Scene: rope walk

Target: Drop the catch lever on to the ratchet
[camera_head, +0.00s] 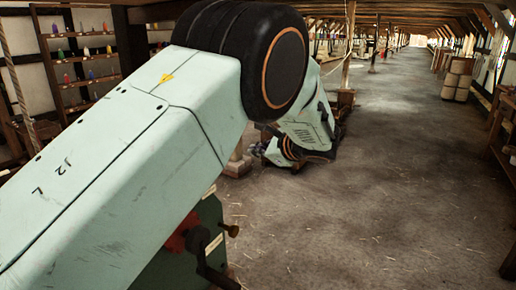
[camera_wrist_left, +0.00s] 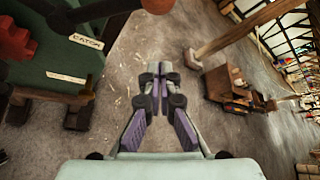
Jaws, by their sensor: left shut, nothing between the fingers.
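A dark green machine (camera_wrist_left: 50,60) fills the upper left of the left wrist view, with a plate (camera_wrist_left: 86,41) reading CATCH. The red toothed ratchet (camera_wrist_left: 14,42) is cut by the left edge. A dark bar (camera_wrist_left: 95,11) with a reddish-brown knob (camera_wrist_left: 158,5) crosses the top; I cannot tell whether it is the catch lever. My right gripper is out of view.
A wooden post with a block base (camera_wrist_left: 222,82) stands to the right of the gripper in the wrist view. Shelves with coloured bottles (camera_head: 85,55) line the left wall, and barrels (camera_head: 457,80) stand at right. The floor (camera_head: 360,210) is clear down the middle.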

